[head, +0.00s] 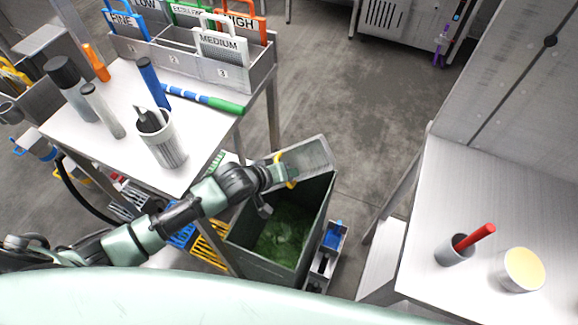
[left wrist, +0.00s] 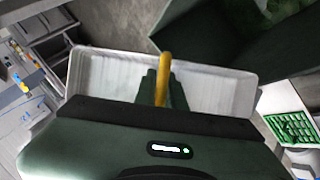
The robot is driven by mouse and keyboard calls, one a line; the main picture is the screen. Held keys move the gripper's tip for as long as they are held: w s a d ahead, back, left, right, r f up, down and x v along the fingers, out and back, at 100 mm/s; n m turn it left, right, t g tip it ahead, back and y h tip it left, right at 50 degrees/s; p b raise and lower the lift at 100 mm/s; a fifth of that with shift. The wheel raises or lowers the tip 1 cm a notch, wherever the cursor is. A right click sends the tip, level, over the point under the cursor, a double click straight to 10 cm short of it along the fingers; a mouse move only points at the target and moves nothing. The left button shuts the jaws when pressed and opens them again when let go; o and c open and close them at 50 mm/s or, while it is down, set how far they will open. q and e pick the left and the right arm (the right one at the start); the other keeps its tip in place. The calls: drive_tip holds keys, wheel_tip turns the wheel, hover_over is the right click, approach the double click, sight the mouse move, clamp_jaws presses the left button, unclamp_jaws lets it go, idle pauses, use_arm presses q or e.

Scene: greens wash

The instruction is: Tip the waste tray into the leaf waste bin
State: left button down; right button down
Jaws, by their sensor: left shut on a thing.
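The waste tray (head: 312,154) is a pale grey shallow tray with a yellow handle (head: 291,170). My left gripper (head: 282,173) is shut on that handle and holds the tray at the far rim of the leaf waste bin (head: 272,266). In the left wrist view the tray (left wrist: 100,78) spans the middle, with the yellow handle (left wrist: 163,78) between the fingers. The tray looks tilted, and the part of its inside that shows looks bare. The bin is a dark green open box with green leaf waste low inside; part of it shows in the wrist view (left wrist: 215,32). My right gripper is out of view.
A steel table (head: 120,100) at left carries bottles, a ribbed cup (head: 163,140) and a sign rack (head: 190,62). A right-hand table (head: 480,190) holds a small cup with a red stick (head: 455,250) and a yellowish bowl (head: 522,268). Floor behind the bin is clear.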

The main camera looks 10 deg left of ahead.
use_arm(q)
drive_tip(key=shift+w+r+g+p, duration=0.25)
drive_tip(key=shift+r+g+p, duration=0.05)
drive_tip(key=shift+r+g, duration=0.4)
drive_tip(key=shift+f+g+y, duration=0.15)
drive_tip(key=shift+g+y, duration=0.15)
drive_tip(key=shift+g, duration=0.3)
drive_tip(key=g+p, duration=0.1)
drive_tip(key=p, duration=0.1)
drive_tip(key=g+p, duration=0.1)
drive_tip(key=shift+w+d+r+n+g+y+p, duration=0.1)
drive_tip(key=shift+r+n+g+y+p, duration=0.2)
drive_tip(key=shift+r+n+p, duration=0.1)
drive_tip(key=shift+g, duration=0.6)
drive_tip(key=shift+f+g, duration=0.15)
drive_tip(key=shift+g, duration=0.45)
drive_tip(key=shift+w+d+f+n+g+y+b, duration=0.15)
drive_tip(key=shift+g+y+b, duration=0.1)
drive_tip(key=shift+g, duration=0.25)
drive_tip(key=shift+a+f+n+g+y+b, duration=0.15)
drive_tip(key=shift+g+y+b, duration=0.1)
drive_tip(key=shift+g, duration=0.25)
drive_tip(key=shift+g+b, duration=0.7)
drive_tip(key=shift+r+g+b, duration=0.35)
drive_tip(key=shift+g+b, duration=0.05)
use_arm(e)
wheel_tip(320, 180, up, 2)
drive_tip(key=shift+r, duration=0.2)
